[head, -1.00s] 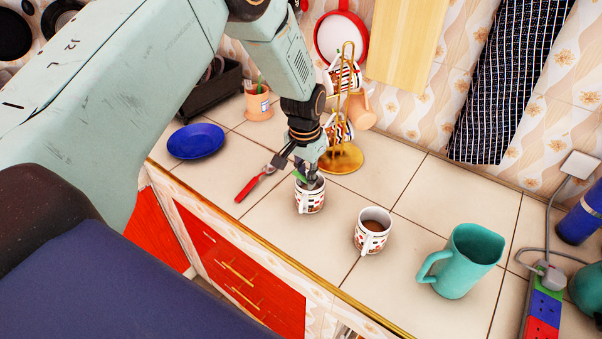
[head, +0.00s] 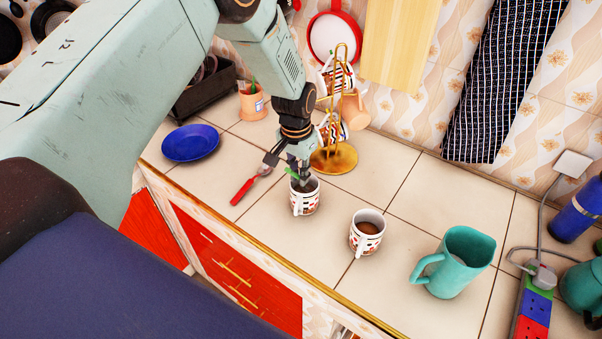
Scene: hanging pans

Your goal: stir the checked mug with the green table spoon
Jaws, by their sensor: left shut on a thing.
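A white mug with a red and black pattern (head: 304,201) stands upright on the tiled counter, directly below my left gripper. My left gripper (head: 301,177) points down at its mouth and is shut on the green table spoon (head: 291,173), of which only a bit of green handle shows. The spoon's lower end is hidden by the fingers and mug. A second similar patterned mug (head: 362,245), with brown liquid in it, stands to the right. I cannot tell the two patterns apart at this size. My right gripper is not in view.
A red-handled utensil (head: 242,191) and a blue plate (head: 191,143) lie to the left. A golden mug stand (head: 340,160) with hanging mugs is close behind the gripper. A teal jug (head: 457,265) and a power strip (head: 533,312) are at right. The counter's front edge is near.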

